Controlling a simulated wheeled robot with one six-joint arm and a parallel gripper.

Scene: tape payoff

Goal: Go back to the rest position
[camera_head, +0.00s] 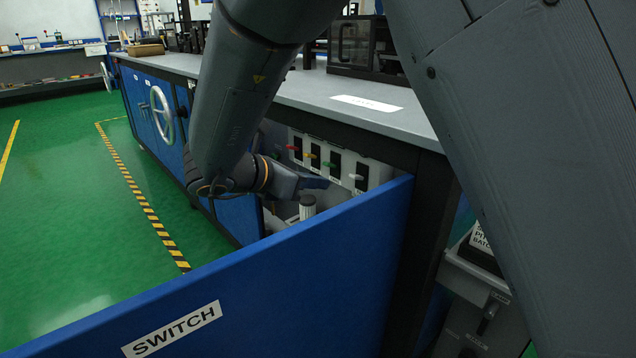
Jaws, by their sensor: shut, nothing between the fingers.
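My arm reaches down from the top of the view, and its wrist bends to the right at the open front of the workbench. My gripper (316,183) is shut and empty. It points right, just in front of the switch panel (283,141) inside the open compartment. A white cylindrical piece (307,207) stands right below the gripper; I cannot tell whether they touch. The panel carries several dark switches with small coloured levers, to the right of and behind my wrist. No rest position is marked in view.
A blue door labelled SWITCH (290,285) stands open across the front, close below the gripper. The grey worktop (290,92) is above the compartment. A handwheel (162,115) sits on the bench front. Green floor (70,220) with striped tape is clear at left.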

